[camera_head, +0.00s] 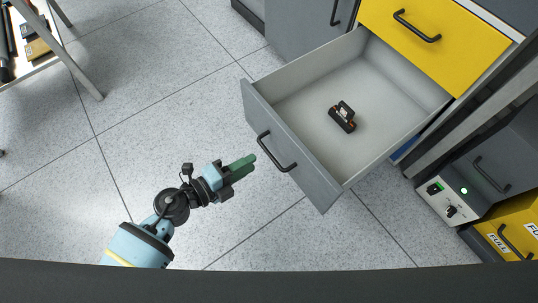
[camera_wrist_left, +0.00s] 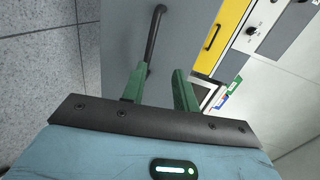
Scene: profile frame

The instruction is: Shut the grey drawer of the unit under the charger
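The grey drawer (camera_head: 305,161) is pulled far out of its unit, below a yellow drawer (camera_head: 440,32). Its front carries a black bar handle (camera_head: 277,152). A small black and orange object (camera_head: 342,117) lies inside on the drawer floor. My left gripper (camera_head: 241,168) is just in front of the drawer front, close to the handle. In the left wrist view its two green fingers (camera_wrist_left: 160,90) stand apart with nothing between the tips. The handle (camera_wrist_left: 155,35) shows there just beyond the left finger; whether they touch I cannot tell. My right gripper is not in view.
A pale control panel with a green light (camera_head: 450,199) stands at the right, above a yellow drawer marked FULL (camera_head: 515,230). A grey cabinet (camera_head: 300,22) adjoins the unit. A table (camera_head: 30,68) stands at the upper left. The tiled floor (camera_head: 150,100) between is clear.

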